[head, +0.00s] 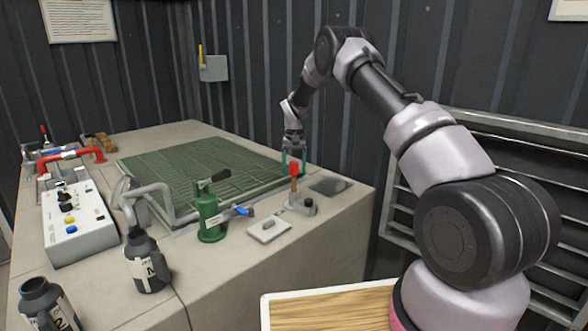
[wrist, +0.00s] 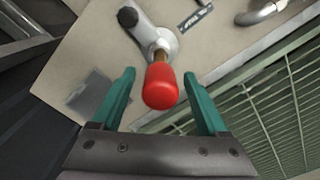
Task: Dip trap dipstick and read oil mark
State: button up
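What looks like the trap dipstick has a red knob (wrist: 161,87) on a brass-coloured stem. It stands in a grey metal fitting (wrist: 155,42) with a black knob at its other end. In the head view the red knob (head: 295,168) stands upright near the right edge of the bench. My gripper (head: 292,161) is above it, pointing down. In the wrist view my gripper (wrist: 159,76) is open, its teal fingers on either side of the knob with a gap on both sides. The lower stem and any oil mark are hidden.
A green pump body (head: 210,218) with a blue lever, a pale plate (head: 269,229) and a dark flat plate (head: 331,186) are nearby. A green grating (head: 200,172) lies behind. Dark bottles (head: 146,262) and a control box (head: 78,228) stand left. A wood-topped tray (head: 330,309) is in front.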

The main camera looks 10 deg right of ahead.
jog(key=shift+r, duration=0.1)
notch_tip(320, 180, up, 11)
jog(key=shift+f, duration=0.15)
dwell(0.4)
